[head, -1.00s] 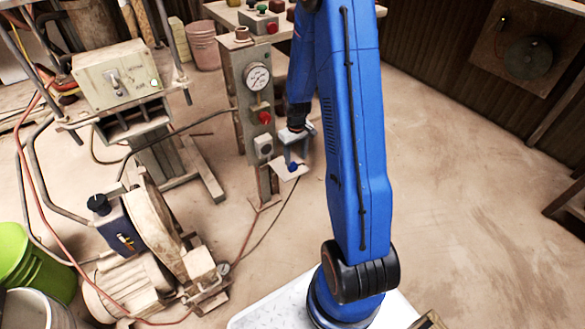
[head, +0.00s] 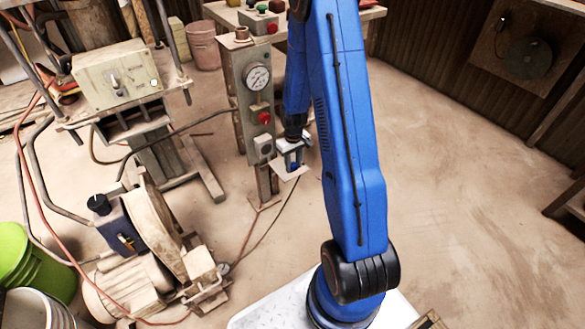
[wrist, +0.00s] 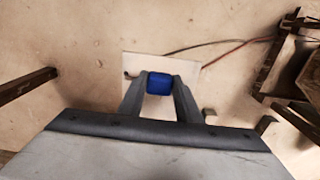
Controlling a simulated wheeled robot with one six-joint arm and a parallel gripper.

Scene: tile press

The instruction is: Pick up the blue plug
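The blue plug (wrist: 159,83) stands on a pale square plate (wrist: 132,64). In the wrist view it sits between the fingertips of my gripper (wrist: 160,80), one finger on each side, with almost no gap visible. I cannot tell whether the fingers press on it. In the head view my gripper (head: 291,163) is down at the plate (head: 287,176), and its fingers mostly hide the plug there.
A post with a gauge and a red button (head: 258,100) stands just left of my gripper. A grinder-like machine (head: 150,225) is at lower left. Cables run on the floor near the plate. Open floor (head: 450,170) lies to the right.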

